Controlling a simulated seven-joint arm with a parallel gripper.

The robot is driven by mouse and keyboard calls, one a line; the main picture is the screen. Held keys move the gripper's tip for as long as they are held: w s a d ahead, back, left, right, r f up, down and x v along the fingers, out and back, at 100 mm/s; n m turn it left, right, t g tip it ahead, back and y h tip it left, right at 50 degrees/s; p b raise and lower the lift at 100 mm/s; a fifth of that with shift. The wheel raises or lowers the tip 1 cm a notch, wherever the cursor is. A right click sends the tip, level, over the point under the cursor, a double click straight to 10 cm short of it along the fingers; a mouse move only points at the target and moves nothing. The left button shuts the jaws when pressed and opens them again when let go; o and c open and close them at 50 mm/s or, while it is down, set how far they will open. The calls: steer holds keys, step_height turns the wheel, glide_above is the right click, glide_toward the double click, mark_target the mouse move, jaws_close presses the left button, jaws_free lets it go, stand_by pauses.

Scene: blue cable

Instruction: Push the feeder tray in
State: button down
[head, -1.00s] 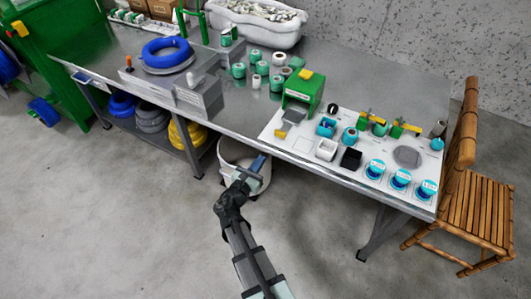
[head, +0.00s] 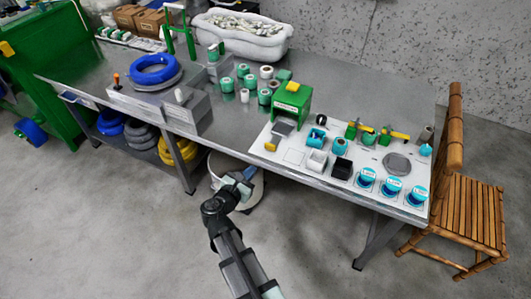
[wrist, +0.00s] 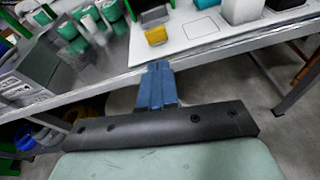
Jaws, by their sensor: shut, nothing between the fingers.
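The feeder tray (head: 282,128) is a grey plate with a yellow front handle (head: 271,144). It sticks out from the front of the green feeder (head: 291,102) on the white work board. In the wrist view the yellow handle (wrist: 156,35) is just beyond my fingertips, with part of the grey tray (wrist: 153,14) behind it. My gripper (head: 250,172) is in front of the table's near edge, apart from the handle. Its blue fingers (wrist: 157,68) are shut and empty, pointing toward the handle.
The table's metal front edge (wrist: 100,88) lies between my gripper and the tray. A white bin (head: 222,170) stands on the floor beside my gripper. White and black boxes (head: 316,162) sit right of the handle. Green spools (head: 243,70) stand behind, left of the feeder.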

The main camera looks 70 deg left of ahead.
steer(key=f+n, duration=0.1)
glide_toward(269, 148)
steer(key=shift+n+g, duration=0.3)
steer(key=shift+n, duration=0.1)
steer(key=x, duration=0.5)
steer(key=shift+w+d, duration=0.1)
steer(key=shift+w, duration=0.1)
steer(key=shift+w+a, duration=0.45)
steer(key=shift+w, duration=0.05)
steer(key=shift+w+a, duration=0.1)
